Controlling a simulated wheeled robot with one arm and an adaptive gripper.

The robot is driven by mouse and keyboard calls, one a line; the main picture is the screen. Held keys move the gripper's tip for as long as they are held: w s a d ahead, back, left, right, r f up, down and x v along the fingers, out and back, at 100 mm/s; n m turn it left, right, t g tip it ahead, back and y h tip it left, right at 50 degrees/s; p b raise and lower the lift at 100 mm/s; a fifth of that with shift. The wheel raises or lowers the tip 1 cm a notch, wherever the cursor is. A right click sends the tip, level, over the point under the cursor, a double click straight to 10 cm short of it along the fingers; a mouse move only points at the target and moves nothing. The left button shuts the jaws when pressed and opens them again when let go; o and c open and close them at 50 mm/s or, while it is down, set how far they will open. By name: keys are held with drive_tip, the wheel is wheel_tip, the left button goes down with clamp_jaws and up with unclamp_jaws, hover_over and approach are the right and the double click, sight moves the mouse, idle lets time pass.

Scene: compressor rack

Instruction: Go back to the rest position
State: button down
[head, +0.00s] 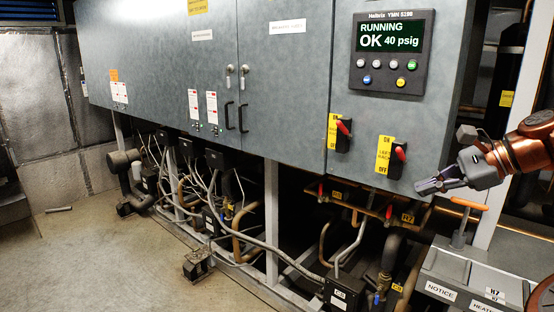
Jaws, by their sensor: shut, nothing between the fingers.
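My gripper (428,187) is at the right side of the head view, at the end of my copper-coloured arm. Its fingers point left and are shut with nothing between them. It is just below and right of the right red-handled switch (399,157) on the grey cabinet (290,95). I cannot tell whether it touches the cabinet. The left red-handled switch (342,130) is farther left. The control panel (392,52) above reads "RUNNING OK 40 psig".
An orange-handled lever (463,215) stands below my gripper, by a grey box with a NOTICE label (440,291). Pipes, cables and valves crowd the frame under the cabinet. The floor (110,255) at left is mostly clear.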

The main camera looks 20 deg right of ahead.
drive_tip(key=w+a+f+n+g, duration=0.2)
drive_tip(key=a+f+n+g, duration=0.15)
drive_tip(key=a, duration=0.65)
drive_tip(key=w+a+f+n+g, duration=0.25)
drive_tip(key=a+n, duration=0.25)
drive_tip(key=a, duration=0.6)
drive_tip(key=s+a+f+n+g+h, duration=0.2)
drive_tip(key=s+a+f+n, duration=0.4)
drive_tip(key=a+f, duration=0.3)
drive_tip(key=s+a+f+n+g+h, duration=0.2)
drive_tip(key=s+f+n+h, duration=0.2)
drive_tip(key=s+f+n, duration=0.3)
drive_tip(key=s+f, duration=0.4)
drive_tip(key=s, duration=0.3)
drive_tip(key=shift+s+a+n+g, duration=0.15)
drive_tip(key=shift+s+n+g, duration=0.05)
drive_tip(key=shift+n+g, duration=0.15)
drive_tip(key=shift+a+f, duration=0.1)
drive_tip(key=shift+a, duration=0.05)
